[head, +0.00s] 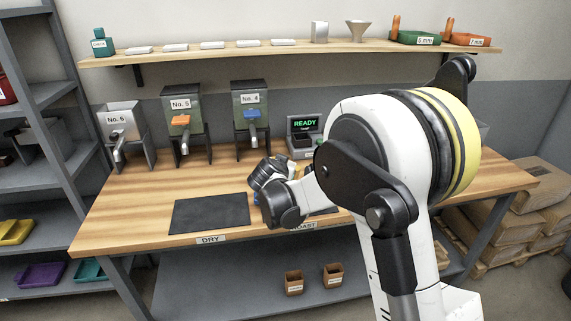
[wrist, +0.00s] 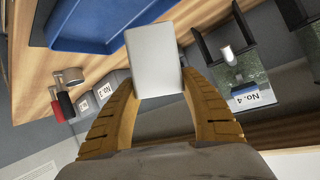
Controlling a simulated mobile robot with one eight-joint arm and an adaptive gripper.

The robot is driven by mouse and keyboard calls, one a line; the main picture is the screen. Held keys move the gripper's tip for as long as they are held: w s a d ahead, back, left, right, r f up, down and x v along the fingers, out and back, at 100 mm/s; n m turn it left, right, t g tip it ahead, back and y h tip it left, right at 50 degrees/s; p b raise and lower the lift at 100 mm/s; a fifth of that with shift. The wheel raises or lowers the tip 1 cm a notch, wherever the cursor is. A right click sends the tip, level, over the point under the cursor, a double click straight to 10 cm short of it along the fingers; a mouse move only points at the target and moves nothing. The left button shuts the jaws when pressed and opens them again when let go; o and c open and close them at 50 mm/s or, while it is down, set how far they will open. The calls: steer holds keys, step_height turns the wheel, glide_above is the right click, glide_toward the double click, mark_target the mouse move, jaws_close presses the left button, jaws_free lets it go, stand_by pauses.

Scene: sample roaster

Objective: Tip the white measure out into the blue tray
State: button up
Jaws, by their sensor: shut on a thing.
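My gripper (wrist: 158,85) is shut on the white measure (wrist: 154,52), a pale, smooth, box-like cup held between its two tan fingers in the wrist view. The blue tray (wrist: 112,25) lies beyond and beside the measure, at the upper left of that view. The measure overlaps the tray's edge in the picture; I cannot tell how far above it is. The measure's mouth and contents do not show. In the head view my wrist is low over the bench, right of the dark DRY mat (head: 210,213), and hides the measure and most of the tray.
Hoppers No. 6 (head: 122,130), No. 5 (head: 184,120) and No. 4 (head: 251,112) stand along the bench back. No. 4 also shows in the wrist view (wrist: 249,97). A READY display (head: 304,125) stands right of them. The bench's left end is clear.

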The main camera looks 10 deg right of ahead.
step_height(320, 180, down, 2)
steer(key=shift+d+f+m+y+b, duration=0.15)
steer(key=shift+m+y+b, duration=0.25)
steer(key=shift+m+y, duration=0.35)
steer(key=shift+d+m+y, duration=0.25)
steer(key=shift+m+y, duration=0.5)
steer(key=shift+y, duration=0.1)
steer(key=shift+d+f+m+y+b, duration=0.15)
steer(key=shift+f+m+y+b, duration=0.3)
steer(key=shift+m+y, duration=0.3)
steer(key=f+m+y+b, duration=0.1)
steer(key=d+m+y+b, duration=0.1)
steer(key=b, duration=0.1)
steer(key=f+m+t+y+b, duration=0.1)
steer(key=shift+s+d+f+m+y+b, duration=0.1)
steer(key=shift+d+f+m+y+b, duration=0.15)
steer(key=shift+f+y+b, duration=0.1)
steer(key=shift+d+f+m+t+y, duration=0.3)
steer(key=shift+d+m+t+y, duration=0.1)
steer(key=shift+m+y, duration=0.4)
steer(key=m+y, duration=0.1)
steer(key=m+t, duration=0.1)
steer(key=m, duration=0.1)
steer(key=shift+s+d+y, duration=0.1)
steer(key=shift+d+y, duration=0.3)
steer(key=shift+r, duration=0.1)
